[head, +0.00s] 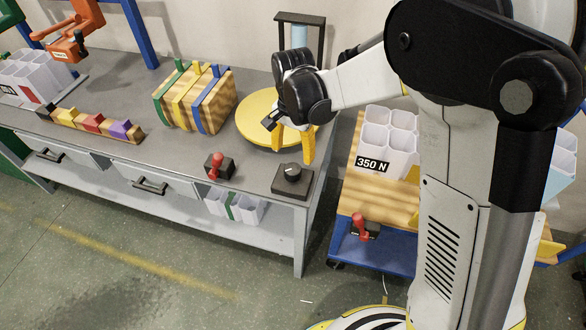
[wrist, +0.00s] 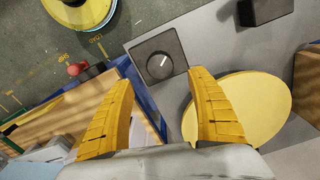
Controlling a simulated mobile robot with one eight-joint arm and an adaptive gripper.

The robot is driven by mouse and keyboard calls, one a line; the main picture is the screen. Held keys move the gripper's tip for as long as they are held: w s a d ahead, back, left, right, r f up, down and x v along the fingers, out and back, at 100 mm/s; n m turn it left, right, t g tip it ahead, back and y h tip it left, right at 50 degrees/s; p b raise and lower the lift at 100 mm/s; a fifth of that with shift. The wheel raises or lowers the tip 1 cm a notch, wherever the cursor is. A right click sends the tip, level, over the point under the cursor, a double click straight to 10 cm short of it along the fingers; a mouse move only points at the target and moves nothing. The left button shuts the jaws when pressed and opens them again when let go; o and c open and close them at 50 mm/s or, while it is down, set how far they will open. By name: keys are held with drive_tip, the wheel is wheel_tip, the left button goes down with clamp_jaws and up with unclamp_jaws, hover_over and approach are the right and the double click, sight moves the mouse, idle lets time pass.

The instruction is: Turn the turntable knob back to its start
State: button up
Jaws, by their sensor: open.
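The turntable knob is a round black dial (head: 292,173) on a dark square box near the bench's front right corner. In the wrist view the knob (wrist: 159,67) shows a white pointer line slanted up and to the right. The yellow turntable disc (head: 250,122) lies on the bench behind the knob, partly hidden by my gripper. It also shows at the right in the wrist view (wrist: 262,105). My gripper (head: 294,147) is open with yellow fingers pointing down, above and behind the knob box. In the wrist view the knob lies just beyond and between the fingertips (wrist: 161,80), apart from them.
A red lever on a black box (head: 219,170) stands left of the knob. A strapped wooden crate (head: 180,112) and a block rack (head: 60,122) are further left. A dark frame (head: 320,22) stands behind the turntable. A cart with white bins (head: 372,142) is to the right.

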sight(293, 168)
wheel_tip(293, 168, down, 9)
drive_tip(key=b, duration=0.2)
drive_tip(key=shift+r+b, duration=0.2)
drive_tip(key=shift+b, duration=0.2)
drive_tip(key=shift+c, duration=0.4)
drive_tip(key=c, duration=1.1)
